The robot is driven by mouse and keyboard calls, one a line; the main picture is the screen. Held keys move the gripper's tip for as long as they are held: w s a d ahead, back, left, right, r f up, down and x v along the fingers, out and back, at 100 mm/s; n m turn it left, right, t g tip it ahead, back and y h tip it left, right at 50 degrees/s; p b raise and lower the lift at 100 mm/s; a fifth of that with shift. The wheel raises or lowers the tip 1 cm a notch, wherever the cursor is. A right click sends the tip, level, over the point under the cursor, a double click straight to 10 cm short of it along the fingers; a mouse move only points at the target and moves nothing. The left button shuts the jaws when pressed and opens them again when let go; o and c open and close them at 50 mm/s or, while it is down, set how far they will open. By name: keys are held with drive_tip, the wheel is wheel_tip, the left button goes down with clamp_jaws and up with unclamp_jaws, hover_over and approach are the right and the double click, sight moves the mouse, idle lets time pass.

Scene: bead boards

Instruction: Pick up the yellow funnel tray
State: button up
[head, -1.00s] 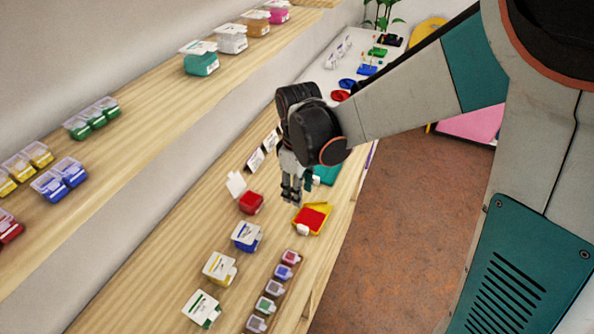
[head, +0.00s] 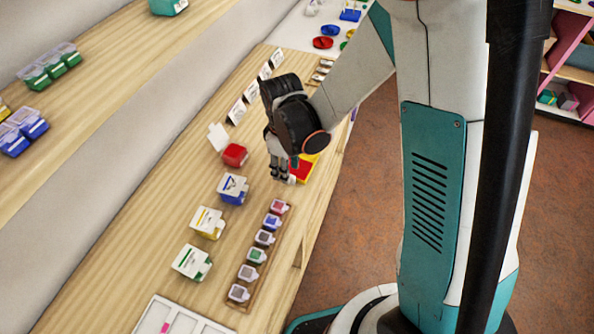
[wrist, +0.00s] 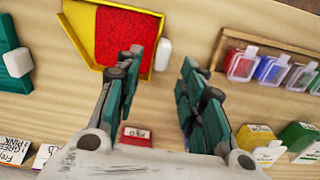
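The yellow funnel tray (wrist: 130,8) lies on the wooden counter at the top of the wrist view. It has a yellow rim and a patch of red inside. A white block (wrist: 163,55) sits at its right edge. In the head view the tray (head: 311,159) is partly hidden behind my gripper (head: 281,176). My gripper is open and empty, its two fingers well apart in the wrist view (wrist: 161,58). The white block shows between the fingertips in that picture. I cannot tell how high the fingertips are above the counter.
A red box (head: 235,154) with its lid up stands left of my gripper. Blue (head: 233,189), yellow (head: 207,222) and green (head: 192,262) boxes stand nearer. A wooden rack (head: 246,296) holds several small jars. A teal tray (wrist: 10,50) lies beside the yellow one.

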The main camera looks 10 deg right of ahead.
wheel_tip(320, 180, down, 2)
drive_tip(key=shift+f, duration=0.15)
clamp_jaws()
idle(0.3)
